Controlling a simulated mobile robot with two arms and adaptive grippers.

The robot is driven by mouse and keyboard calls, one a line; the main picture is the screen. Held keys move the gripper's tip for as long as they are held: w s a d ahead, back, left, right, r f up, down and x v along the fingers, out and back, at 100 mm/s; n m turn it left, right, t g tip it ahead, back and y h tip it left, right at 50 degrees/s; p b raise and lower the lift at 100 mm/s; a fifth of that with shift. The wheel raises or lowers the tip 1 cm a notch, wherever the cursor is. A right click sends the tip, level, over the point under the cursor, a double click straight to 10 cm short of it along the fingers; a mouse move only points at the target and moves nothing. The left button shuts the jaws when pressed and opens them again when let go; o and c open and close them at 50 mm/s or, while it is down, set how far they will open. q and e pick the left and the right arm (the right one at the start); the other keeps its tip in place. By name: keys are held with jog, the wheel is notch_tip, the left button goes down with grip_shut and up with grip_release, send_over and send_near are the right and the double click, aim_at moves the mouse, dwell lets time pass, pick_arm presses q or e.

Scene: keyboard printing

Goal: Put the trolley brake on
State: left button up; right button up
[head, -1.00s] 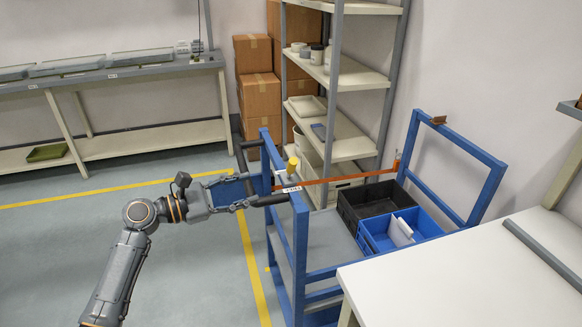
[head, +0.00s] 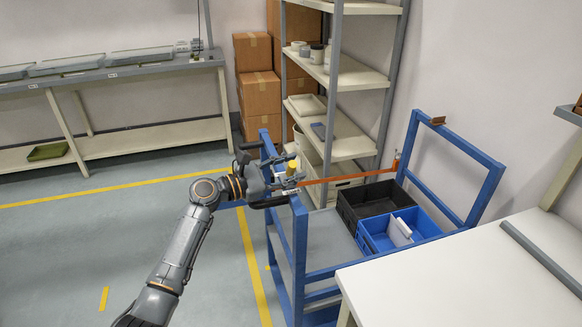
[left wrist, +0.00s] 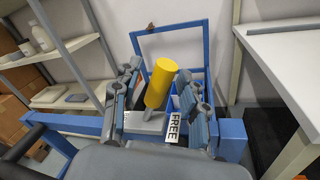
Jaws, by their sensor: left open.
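The blue trolley (head: 300,240) stands in front of the shelf rack. Its brake lever has a yellow grip (head: 292,166), which also shows in the left wrist view (left wrist: 160,84) rising from a grey base. Beside it in the left wrist view is a white label reading "FREE" (left wrist: 174,129). My left gripper (head: 291,172) is open at the trolley's near-left end. In the left wrist view its two fingers (left wrist: 158,100) lie on either side of the yellow grip; I cannot tell whether they touch it. My right gripper is not in view.
A black crate (head: 347,213) and a blue crate (head: 371,243) sit on the trolley. An orange bar (head: 345,177) runs along its far side. A white table (head: 450,285) stands close at the right. Open floor (head: 100,240) lies to the left.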

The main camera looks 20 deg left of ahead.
pick_arm(q)
jog(key=shift+d, duration=0.1)
grip_shut()
jog(key=shift+w, duration=0.1)
jog(key=shift+r+p, duration=0.1)
jog(key=shift+p, duration=0.2)
jog(key=w+n+p, duration=0.1)
jog(key=p, duration=0.2)
jog(key=w+a+r+n+g+p, duration=0.1)
jog(key=n+p, duration=0.1)
jog(key=p, duration=0.1)
jog(key=w+a+n+p, duration=0.1)
jog(key=n+p, duration=0.1)
jog(key=p, duration=0.1)
jog(key=shift+r+p, duration=0.2)
jog(key=shift+p, duration=0.2)
jog(key=n, duration=0.1)
jog(key=w+a+n+g+p, duration=0.1)
jog(key=shift+w+f+n+y, duration=0.25)
jog(key=shift+n+y, duration=0.05)
jog(key=shift+w+a+f+n, duration=0.2)
jog(key=shift+w+a+n, duration=0.15)
jog(key=shift+n, duration=0.25)
jog(key=shift+w+a+f+n+g, duration=0.4)
jog(key=shift+w+n, duration=0.15)
jog(key=shift+n, duration=0.35)
